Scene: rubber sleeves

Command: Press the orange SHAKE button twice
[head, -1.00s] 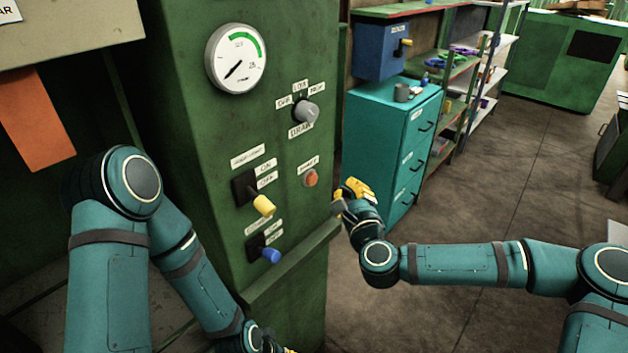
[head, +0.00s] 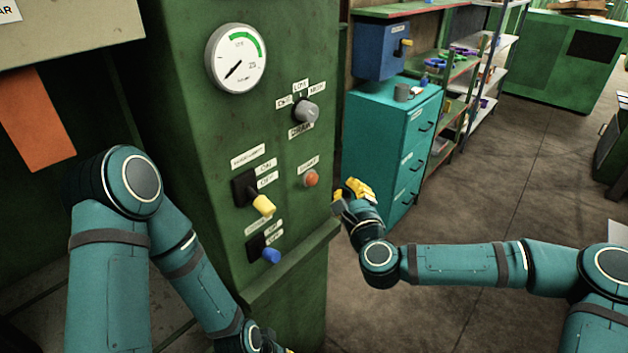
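The orange SHAKE button (head: 311,178) is a small round button on the front of the green machine panel (head: 215,130), with a small label above it. My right gripper (head: 346,194), with yellow fingers, is to the right of the button and apart from it, near the panel's right edge. Whether its fingers are open or shut is not clear at this size. My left gripper (head: 288,350) is low at the bottom edge of the picture, mostly cut off, with only a bit of yellow showing.
The panel also carries a gauge (head: 237,58), a grey knob (head: 306,111), a yellow-handled switch (head: 263,206) and a blue-handled switch (head: 270,255). A ledge (head: 290,265) juts out below them. A teal cabinet (head: 385,140) stands behind my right gripper. Open floor (head: 520,200) lies right.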

